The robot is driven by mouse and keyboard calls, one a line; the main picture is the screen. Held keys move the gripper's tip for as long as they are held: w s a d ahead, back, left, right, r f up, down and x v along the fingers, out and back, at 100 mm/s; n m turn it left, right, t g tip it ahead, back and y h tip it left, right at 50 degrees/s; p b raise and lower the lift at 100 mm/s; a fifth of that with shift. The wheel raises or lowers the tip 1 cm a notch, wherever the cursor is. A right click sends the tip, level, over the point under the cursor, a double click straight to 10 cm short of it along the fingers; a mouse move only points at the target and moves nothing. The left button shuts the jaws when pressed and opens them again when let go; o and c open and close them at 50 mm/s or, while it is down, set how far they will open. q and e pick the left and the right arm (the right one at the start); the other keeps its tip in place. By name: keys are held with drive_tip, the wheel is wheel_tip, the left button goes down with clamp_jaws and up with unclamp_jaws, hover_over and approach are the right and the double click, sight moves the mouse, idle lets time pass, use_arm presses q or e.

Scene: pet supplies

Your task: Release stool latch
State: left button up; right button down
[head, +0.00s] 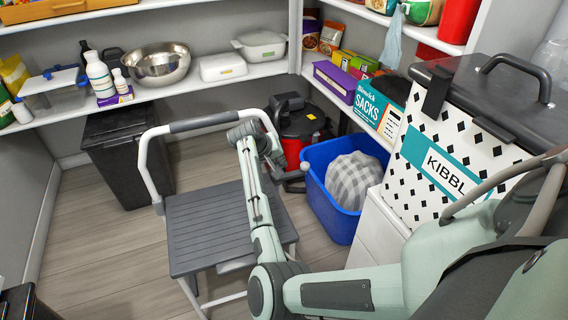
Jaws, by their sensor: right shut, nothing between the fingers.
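The step stool (213,217) stands unfolded on the floor, with a grey slatted seat and a white tubular frame. Its hoop handle has a dark grip (200,121) at the top. A small pale round knob (305,167) shows just right of the stool frame; I cannot tell whether it is the latch. My right arm reaches across the stool's right side. My right gripper (277,160) is shut and empty beside the right upright of the frame, left of the knob. Whether it touches the frame is unclear. My left gripper is out of view.
A blue bin (328,214) with a checked cushion (353,180) stands close right of the stool. A red and black canister (298,130) is behind it. A black bin (128,158) stands at left. The kibble container (445,150) is at right. Floor left of the stool is clear.

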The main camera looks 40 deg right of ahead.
drive_tip(key=v, duration=0.4)
drive_tip(key=shift+s+a+r, duration=0.1)
drive_tip(key=shift+a+r, duration=0.1)
idle(0.4)
